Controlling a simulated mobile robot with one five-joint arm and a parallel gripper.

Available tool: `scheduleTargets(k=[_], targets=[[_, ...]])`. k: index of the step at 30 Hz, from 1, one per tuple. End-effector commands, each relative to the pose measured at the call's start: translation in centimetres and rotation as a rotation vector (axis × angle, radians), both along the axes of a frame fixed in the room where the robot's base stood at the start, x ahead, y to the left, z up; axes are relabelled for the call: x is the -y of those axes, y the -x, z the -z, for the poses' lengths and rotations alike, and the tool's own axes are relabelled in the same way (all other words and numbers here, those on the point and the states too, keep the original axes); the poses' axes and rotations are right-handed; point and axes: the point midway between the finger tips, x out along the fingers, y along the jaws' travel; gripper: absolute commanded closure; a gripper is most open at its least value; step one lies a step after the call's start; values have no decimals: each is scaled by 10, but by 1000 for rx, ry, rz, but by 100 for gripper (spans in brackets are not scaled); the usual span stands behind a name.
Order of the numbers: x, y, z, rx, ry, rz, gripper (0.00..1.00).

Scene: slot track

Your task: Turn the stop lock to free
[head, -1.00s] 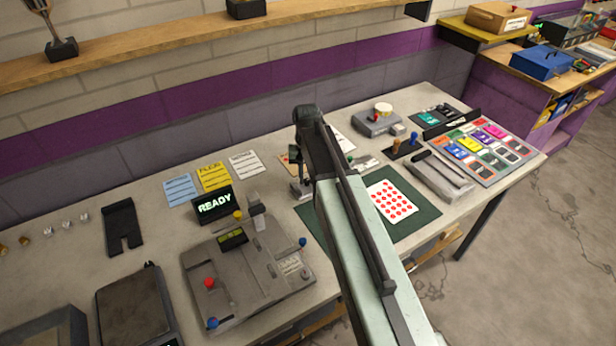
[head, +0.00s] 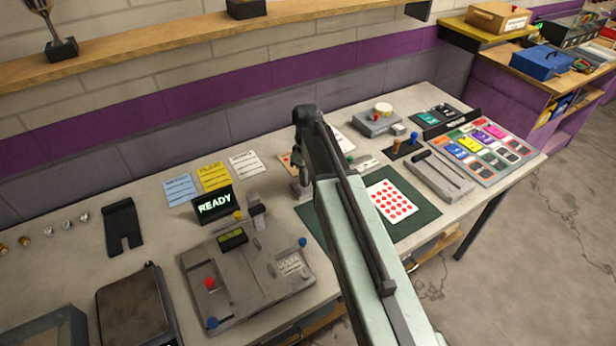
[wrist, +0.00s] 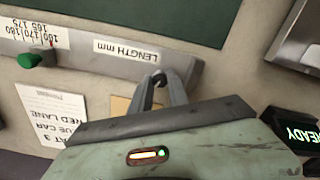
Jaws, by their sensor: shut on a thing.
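In the wrist view my gripper (wrist: 159,77) is shut at the edge of a grey bar (wrist: 190,66) labelled "LENGTH mm". What it grips is small and mostly hidden between the fingertips; by its place at the end of the bar it looks like the stop lock, but I cannot read its setting. A green knob (wrist: 30,61) sits on the bar beside a printed scale (wrist: 30,37). In the head view the green knob (head: 350,159) shows just right of my arm, and my arm hides most of the bar.
The green mat (head: 425,222) with a red-dotted card (head: 391,201) lies along the bar. A grey fixture (head: 247,285) with coloured knobs and a READY display (head: 214,205) stand to the left. Paper cards lie behind.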

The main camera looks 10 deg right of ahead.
Motion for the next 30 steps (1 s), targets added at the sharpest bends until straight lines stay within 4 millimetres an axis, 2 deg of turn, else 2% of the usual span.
scheduleTargets(k=[15, 30], targets=[[0, -2, 0, 6, 1, -394, 100], [0, -2, 0, 7, 0, -510, 100]])
